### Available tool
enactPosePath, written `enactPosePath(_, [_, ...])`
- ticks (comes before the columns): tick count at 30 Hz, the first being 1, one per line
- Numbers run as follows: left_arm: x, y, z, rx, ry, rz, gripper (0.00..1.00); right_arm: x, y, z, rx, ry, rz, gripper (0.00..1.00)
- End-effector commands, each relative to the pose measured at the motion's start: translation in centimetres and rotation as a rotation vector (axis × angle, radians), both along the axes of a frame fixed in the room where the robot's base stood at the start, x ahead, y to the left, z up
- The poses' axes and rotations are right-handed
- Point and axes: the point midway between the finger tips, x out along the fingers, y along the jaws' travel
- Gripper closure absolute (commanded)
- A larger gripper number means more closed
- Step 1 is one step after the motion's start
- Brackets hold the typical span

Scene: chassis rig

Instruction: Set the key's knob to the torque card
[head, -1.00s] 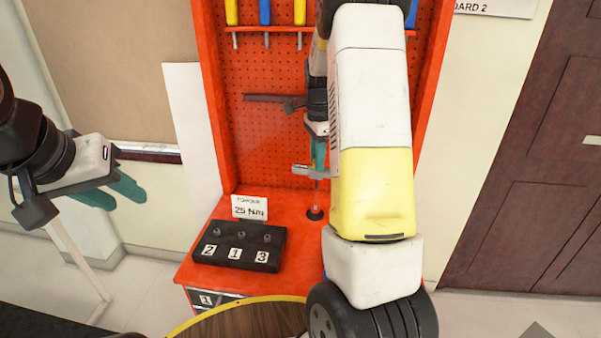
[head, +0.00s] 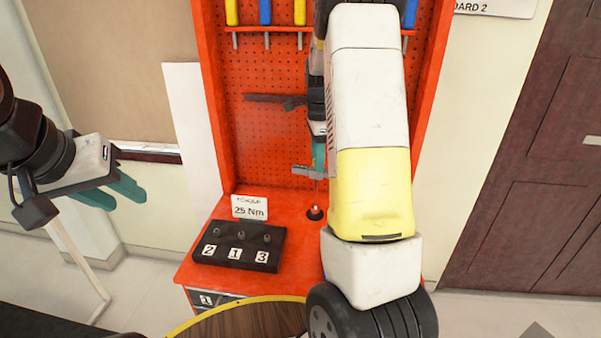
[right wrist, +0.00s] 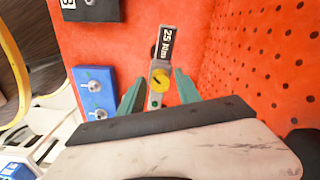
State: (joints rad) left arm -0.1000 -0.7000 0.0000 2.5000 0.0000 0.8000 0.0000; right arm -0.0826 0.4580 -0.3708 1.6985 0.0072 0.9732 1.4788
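The key (head: 308,170) stands upright on the red bench, its shaft reaching down to a dark round foot. In the right wrist view its grey head carries a yellow knob (right wrist: 160,79) and a dark plate (right wrist: 166,42) reading 25 Nm. The white torque card (head: 249,207) on the bench reads 25 Nm. My right gripper (head: 318,158) is over the key; in the right wrist view its teal fingers (right wrist: 159,88) stand apart either side of the knob, with gaps visible. My left gripper (head: 122,192) is open and empty, far left of the bench.
A black block (head: 240,246) with sockets marked 2, 1 and 3 sits in front of the card. A red pegboard (head: 270,130) with hanging tools rises behind the key. A blue block (right wrist: 96,95) with silver fittings shows in the right wrist view. A round wooden top (head: 245,320) is nearest.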

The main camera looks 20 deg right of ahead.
Motion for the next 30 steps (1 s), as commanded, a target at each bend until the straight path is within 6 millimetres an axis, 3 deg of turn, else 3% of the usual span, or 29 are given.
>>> enactPosePath(18, [0.0,0.0,0.0,0.000,0.000,0.000,0.64,0.1,0.0,4.9,0.000,-0.002,0.001,0.60])
enactPosePath(30, [0.0,0.0,0.0,0.000,0.000,0.000,0.64,0.0,0.0,5.8,0.000,-0.001,0.000,0.60])
